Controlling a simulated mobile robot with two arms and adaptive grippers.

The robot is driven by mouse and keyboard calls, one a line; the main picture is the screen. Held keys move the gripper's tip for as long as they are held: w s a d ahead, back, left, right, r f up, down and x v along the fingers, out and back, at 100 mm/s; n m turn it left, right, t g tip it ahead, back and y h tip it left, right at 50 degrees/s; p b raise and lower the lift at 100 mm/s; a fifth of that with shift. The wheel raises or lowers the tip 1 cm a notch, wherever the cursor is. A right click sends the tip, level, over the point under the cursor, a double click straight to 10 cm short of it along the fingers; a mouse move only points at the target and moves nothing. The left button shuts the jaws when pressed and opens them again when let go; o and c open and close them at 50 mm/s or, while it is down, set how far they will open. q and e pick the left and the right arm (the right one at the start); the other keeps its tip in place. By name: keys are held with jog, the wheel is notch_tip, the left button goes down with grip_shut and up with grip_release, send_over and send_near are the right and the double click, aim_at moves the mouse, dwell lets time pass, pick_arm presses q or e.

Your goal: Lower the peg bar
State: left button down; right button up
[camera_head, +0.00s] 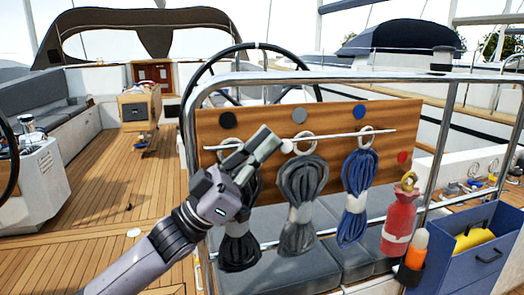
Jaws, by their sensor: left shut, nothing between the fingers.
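The peg bar (345,136) is a thin pale rod running across a wooden board (265,120); a white knob (287,146) sits near its middle. A black rope coil (240,250), a grey coil (299,205) and a blue coil (358,190) hang by pale rings at the bar. My left gripper (271,141) is shut and empty, its fingertips just left of the knob; I cannot tell whether they touch. It covers part of the bar and the black coil's top. My right gripper is not in view.
A steel rail (340,78) frames the board, with a steering wheel behind. Right of the coils are a red container (399,222), an orange flare-like tube (417,246) in a dark holder and a blue box (475,262). Wooden deck (90,205) lies open at left.

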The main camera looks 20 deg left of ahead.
pick_arm(q)
jog(key=shift+s+d+f+m+g+b, duration=0.1)
jog(key=shift+f+m+g+b, duration=0.3)
jog(key=shift+f, duration=0.55)
jog(key=v, duration=1.2)
jog(key=shift+d+f, duration=0.1)
